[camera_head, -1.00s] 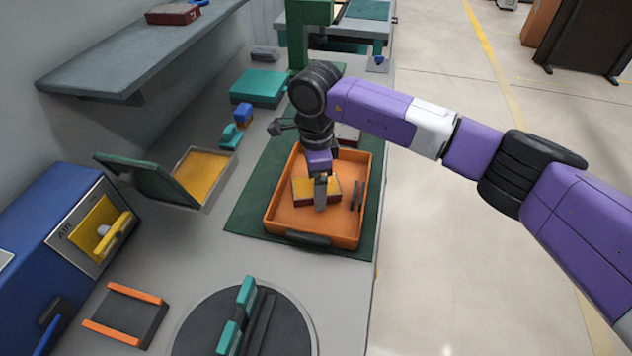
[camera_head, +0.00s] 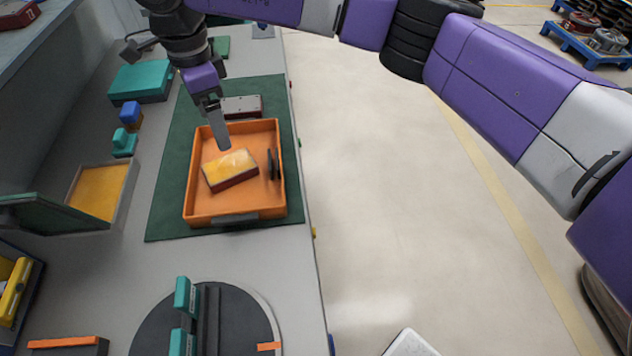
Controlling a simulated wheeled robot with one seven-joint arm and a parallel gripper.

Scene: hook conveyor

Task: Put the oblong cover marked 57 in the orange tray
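The orange tray (camera_head: 237,217) lies on a green mat on the bench. Inside it an oblong block with a yellow top and dark red sides (camera_head: 230,169) lies at an angle on the tray floor. I cannot read a 57 on it. A thin dark part (camera_head: 273,164) is by the tray's right wall. My gripper (camera_head: 223,145) points down over the far part of the tray, just behind the block, and looks apart from it. Only one finger shows clearly, so its opening is hidden.
A grey and dark red piece (camera_head: 242,106) lies behind the tray. On the left are a teal box (camera_head: 140,82), small blue and teal blocks and an open yellow-lined box (camera_head: 99,190). A dark turntable (camera_head: 240,325) with teal uprights is in front.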

